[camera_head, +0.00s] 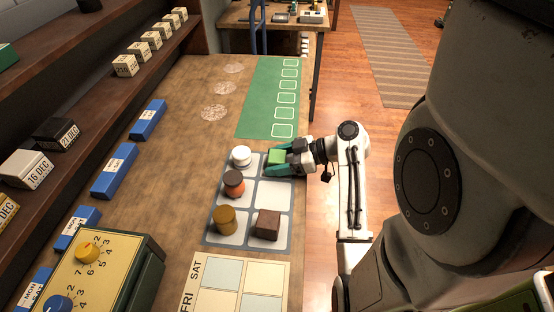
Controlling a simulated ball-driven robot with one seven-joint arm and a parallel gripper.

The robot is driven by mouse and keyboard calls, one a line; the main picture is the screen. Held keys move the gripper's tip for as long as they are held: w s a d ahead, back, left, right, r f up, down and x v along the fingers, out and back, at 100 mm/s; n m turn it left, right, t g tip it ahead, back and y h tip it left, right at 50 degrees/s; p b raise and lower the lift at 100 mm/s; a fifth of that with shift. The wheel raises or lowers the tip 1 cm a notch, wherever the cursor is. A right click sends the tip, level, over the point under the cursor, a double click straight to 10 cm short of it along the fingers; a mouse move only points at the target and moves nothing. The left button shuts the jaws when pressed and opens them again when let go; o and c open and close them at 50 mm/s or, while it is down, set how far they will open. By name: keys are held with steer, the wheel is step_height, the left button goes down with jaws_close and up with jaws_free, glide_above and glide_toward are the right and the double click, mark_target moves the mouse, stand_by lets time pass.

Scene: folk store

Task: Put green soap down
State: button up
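The green soap (276,156) is a small green block at the top right cell of a grey mat with pale cells (274,194). My gripper (277,159) reaches in from the right, with its teal fingers on either side of the soap and apparently closed on it. Whether the soap touches the mat or is held slightly above it, I cannot tell. The gripper hides most of that cell.
The mat also holds a white round item (241,155), an orange jar with a dark lid (234,184), a yellow-brown cylinder (225,219) and a brown block (267,224). Its middle right cell is empty. A green mat with white outlines (262,100) lies beyond.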

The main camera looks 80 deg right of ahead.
steer(key=o, duration=0.3)
steer(key=shift+o, duration=0.2)
steer(key=shift+r, duration=0.2)
steer(key=shift+s, duration=0.35)
steer(key=p+v, duration=0.1)
steer(key=v, duration=1)
steer(key=shift+p, duration=0.35)
steer(key=shift+s+r, duration=0.1)
steer(key=shift+s, duration=0.05)
